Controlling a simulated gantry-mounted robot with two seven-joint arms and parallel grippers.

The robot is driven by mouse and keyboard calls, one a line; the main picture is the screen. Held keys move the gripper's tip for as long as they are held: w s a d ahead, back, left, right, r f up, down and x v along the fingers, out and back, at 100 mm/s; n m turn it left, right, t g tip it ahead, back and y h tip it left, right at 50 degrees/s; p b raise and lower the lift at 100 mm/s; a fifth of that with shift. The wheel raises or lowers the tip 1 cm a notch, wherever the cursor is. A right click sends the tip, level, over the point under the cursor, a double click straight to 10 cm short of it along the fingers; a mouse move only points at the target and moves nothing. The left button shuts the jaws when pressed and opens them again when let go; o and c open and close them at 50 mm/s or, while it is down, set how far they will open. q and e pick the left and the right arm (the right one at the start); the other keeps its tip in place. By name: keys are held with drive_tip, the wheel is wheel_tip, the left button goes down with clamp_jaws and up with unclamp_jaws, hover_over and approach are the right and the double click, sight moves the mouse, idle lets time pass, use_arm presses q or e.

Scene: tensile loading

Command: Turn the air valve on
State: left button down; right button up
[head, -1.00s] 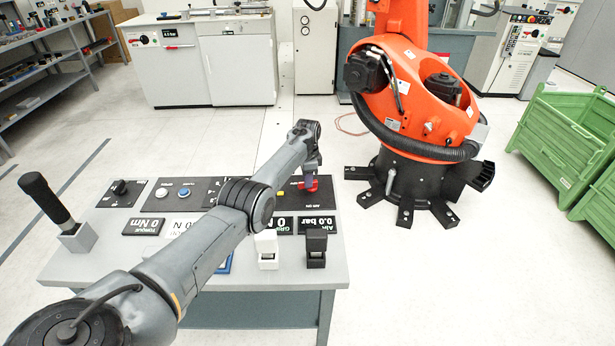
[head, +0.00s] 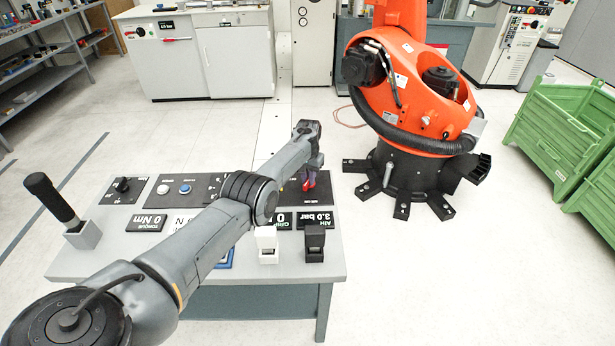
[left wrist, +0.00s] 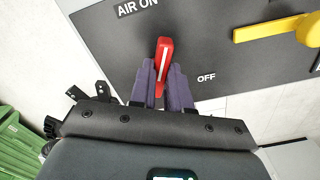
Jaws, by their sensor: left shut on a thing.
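The red air valve handle (head: 309,181) is on the dark panel at the far right of the control table. In the left wrist view the red handle (left wrist: 165,58) has a white stripe and stands between the "AIR ON" and "OFF" labels. My left gripper (left wrist: 164,82) has its purple fingers closed on the handle's near end. It also shows in the head view (head: 310,172), partly hidden behind my own wrist. The air display (head: 314,222) reads 3.0 bar. My right gripper is not in view.
A yellow lever (left wrist: 268,28) sits beside the valve on the same panel. A joystick (head: 55,202) stands at the table's left end. White (head: 266,242) and black (head: 314,242) blocks stand at the front edge. A large orange robot (head: 415,95) stands behind right.

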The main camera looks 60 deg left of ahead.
use_arm(q)
drive_tip(key=n, duration=0.3)
drive_tip(key=n+b, duration=0.1)
drive_tip(key=n, duration=0.1)
drive_tip(key=shift+w+d, duration=0.2)
drive_tip(key=shift+d, duration=0.05)
idle(0.3)
drive_tip(key=c, duration=1.1)
unclamp_jaws()
drive_tip(key=shift+r, duration=0.1)
drive_tip(key=shift+r+p, duration=2.85)
drive_tip(key=shift+r, duration=2.45)
